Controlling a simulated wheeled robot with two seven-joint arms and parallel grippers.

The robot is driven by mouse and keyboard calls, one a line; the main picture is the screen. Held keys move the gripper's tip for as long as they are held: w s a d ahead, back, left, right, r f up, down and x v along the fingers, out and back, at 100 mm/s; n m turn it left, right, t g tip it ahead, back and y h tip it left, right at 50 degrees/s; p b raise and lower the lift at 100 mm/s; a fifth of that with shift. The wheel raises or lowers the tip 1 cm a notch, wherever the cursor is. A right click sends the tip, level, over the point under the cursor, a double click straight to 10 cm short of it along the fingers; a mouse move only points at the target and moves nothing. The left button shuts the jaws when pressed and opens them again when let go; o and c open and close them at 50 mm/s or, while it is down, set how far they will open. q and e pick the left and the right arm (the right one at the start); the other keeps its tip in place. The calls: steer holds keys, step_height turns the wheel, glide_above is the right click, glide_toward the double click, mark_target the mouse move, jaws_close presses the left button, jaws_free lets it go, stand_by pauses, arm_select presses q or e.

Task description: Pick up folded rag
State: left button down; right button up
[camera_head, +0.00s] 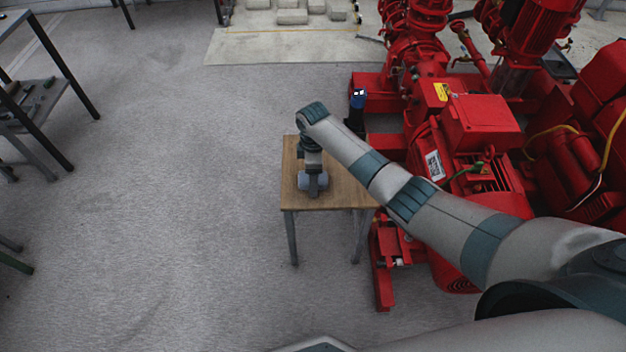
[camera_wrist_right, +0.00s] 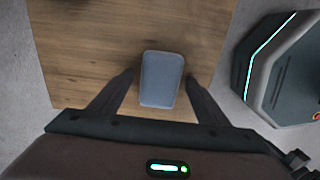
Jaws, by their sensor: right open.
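The folded rag (camera_wrist_right: 162,79) is a small grey-blue rectangle with rounded corners, lying flat on the wooden table in the right wrist view. My right gripper (camera_wrist_right: 160,76) is open above the table, with one finger on each side of the rag and gaps between fingers and cloth. I cannot tell how high the fingertips are above the tabletop. In the head view the right gripper (camera_head: 313,190) is over the small wooden table, and the wrist and gripper hide part of what lies below. My left gripper is not in view.
The wooden table (camera_head: 345,190) has bare top around the rag. A dark tool with a blue top (camera_head: 357,100) stands at the table's back right. The red pumpset (camera_head: 480,120) is close on the right. A dark shelf (camera_head: 35,100) stands far left, with open floor between.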

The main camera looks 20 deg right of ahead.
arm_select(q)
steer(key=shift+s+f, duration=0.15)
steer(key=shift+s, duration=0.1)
arm_select(e)
steer(key=c, duration=1.1)
steer(key=shift+r, duration=0.2)
steer(key=shift+c, duration=0.2)
